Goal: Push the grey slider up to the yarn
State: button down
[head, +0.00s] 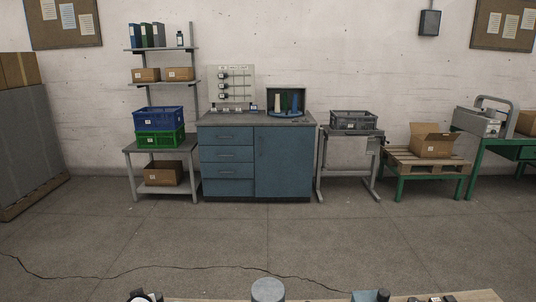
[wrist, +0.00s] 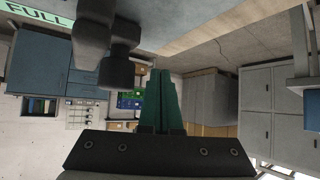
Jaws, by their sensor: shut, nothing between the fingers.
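My gripper (wrist: 160,74) shows in the wrist view as two dark green fingers held together, with nothing between them. It is not visible in the head view. A dark box (head: 286,90) stands on the blue cabinet in the head view, with a pale cone (head: 278,103) and a blue cone (head: 295,104) that look like yarn. A pale panel (head: 246,73) with several dark fittings on rails stands left of it. I cannot pick out the grey slider at this size. The gripper is well away from the cabinet and touches none of these things.
The blue cabinet (head: 283,160) stands against the wall. A shelf rack (head: 163,145) with blue and green crates is left of it. A grey crate (head: 353,120) on a stand and a pallet table (head: 425,162) are right of it.

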jog(key=shift+d, duration=0.15)
dwell(0.4)
jog(key=shift+w+d, duration=0.1)
jog(key=shift+d, duration=0.3)
jog(key=shift+d+f, duration=0.1)
jog(key=shift+d, duration=0.65)
jog(key=shift+a, duration=0.6)
notch_tip(320, 180, up, 8)
dwell(0.4)
